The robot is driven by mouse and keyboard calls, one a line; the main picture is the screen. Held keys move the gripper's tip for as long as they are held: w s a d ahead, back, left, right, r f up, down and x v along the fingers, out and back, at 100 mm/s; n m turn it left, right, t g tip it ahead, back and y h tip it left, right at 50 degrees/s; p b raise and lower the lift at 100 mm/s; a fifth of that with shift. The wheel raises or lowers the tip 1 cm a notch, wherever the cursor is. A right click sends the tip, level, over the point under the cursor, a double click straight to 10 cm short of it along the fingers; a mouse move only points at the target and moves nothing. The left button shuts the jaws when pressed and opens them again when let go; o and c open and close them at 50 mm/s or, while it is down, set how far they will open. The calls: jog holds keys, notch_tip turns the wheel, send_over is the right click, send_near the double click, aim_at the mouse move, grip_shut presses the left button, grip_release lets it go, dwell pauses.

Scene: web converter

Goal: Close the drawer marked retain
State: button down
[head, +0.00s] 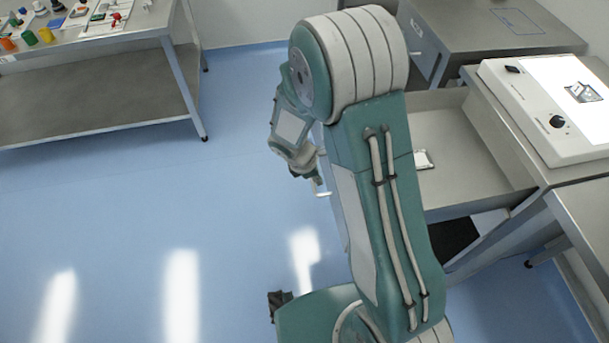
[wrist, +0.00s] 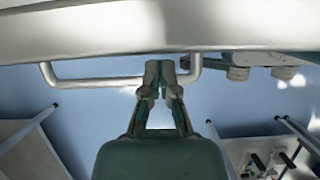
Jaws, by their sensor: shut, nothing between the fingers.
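A metal drawer (head: 460,185) is pulled out from the bench at the right in the head view; my arm hides its front and part of its inside. No "retain" mark is readable. In the wrist view the drawer's pale front edge (wrist: 90,35) crosses the top, with a bar handle (wrist: 95,82) below it. My gripper (wrist: 167,66) is shut and empty, its fingertips at the right part of the handle, close to the drawer front. I cannot tell whether they touch. In the head view my gripper (head: 308,166) is partly hidden beside my arm.
A small pale item (head: 424,160) lies in the drawer. A light box (head: 545,105) stands on the bench above. A steel table (head: 90,95) with small coloured items is at the upper left. The blue floor (head: 150,220) between is clear.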

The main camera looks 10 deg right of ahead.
jog(key=shift+d, duration=0.55)
jog(key=shift+d, duration=0.15)
send_over(466, 166)
jog(key=shift+w, duration=0.1)
dwell(0.5)
